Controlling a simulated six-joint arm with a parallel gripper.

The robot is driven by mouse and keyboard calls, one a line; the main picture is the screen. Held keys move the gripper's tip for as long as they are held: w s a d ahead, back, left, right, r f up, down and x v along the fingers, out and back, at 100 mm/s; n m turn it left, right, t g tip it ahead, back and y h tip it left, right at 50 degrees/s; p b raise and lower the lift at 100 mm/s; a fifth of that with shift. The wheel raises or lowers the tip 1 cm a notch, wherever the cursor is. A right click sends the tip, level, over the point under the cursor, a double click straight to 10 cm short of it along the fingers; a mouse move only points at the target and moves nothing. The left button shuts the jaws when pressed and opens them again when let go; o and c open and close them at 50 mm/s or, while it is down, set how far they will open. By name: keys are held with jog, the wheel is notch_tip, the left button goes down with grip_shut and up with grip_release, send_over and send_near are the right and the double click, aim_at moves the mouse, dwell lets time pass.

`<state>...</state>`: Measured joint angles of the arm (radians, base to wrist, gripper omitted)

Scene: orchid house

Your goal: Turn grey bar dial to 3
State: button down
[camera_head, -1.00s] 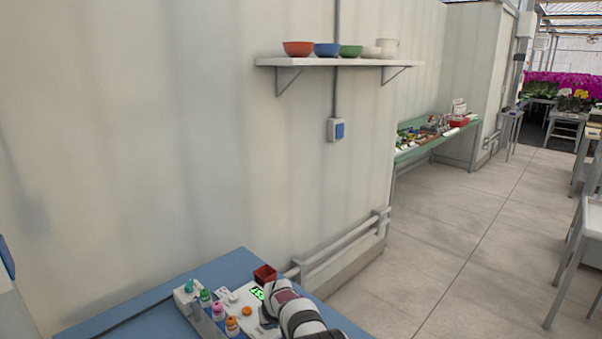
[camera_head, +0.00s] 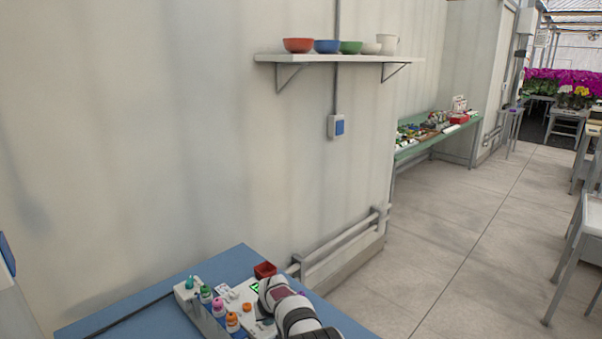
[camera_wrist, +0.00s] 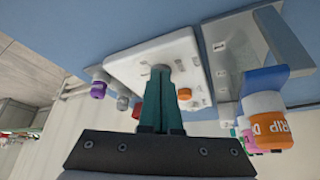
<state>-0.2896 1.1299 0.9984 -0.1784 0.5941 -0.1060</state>
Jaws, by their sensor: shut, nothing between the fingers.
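A white control panel (camera_wrist: 185,50) fills the upper middle of the wrist view; in the head view it also shows on the blue table (camera_head: 240,294). My gripper (camera_wrist: 160,74) has its dark green fingers together and empty, tips at the panel face. A small grey piece (camera_wrist: 160,67) shows right at the fingertips, likely the grey bar dial; its setting and any contact cannot be told. An orange knob (camera_wrist: 184,94) is right of the fingers.
A grey rack with colour-capped bottles (camera_head: 206,294) stands left of the panel; an orange-capped bottle (camera_wrist: 265,120) looms at right in the wrist view. A purple knob (camera_wrist: 98,90) is at left. A red box (camera_head: 265,269) sits behind the panel.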

jog(key=shift+s+a, duration=0.1)
jog(key=shift+a, duration=0.45)
jog(key=shift+s, duration=0.35)
jog(key=shift+d+r, duration=1.1)
jog(key=shift+r, duration=2.25)
jog(key=f, duration=0.6)
jog(key=shift+w+f, duration=0.35)
jog(key=shift+f, duration=0.05)
jog(key=shift+w+a, duration=0.2)
jog(key=shift+w, duration=0.05)
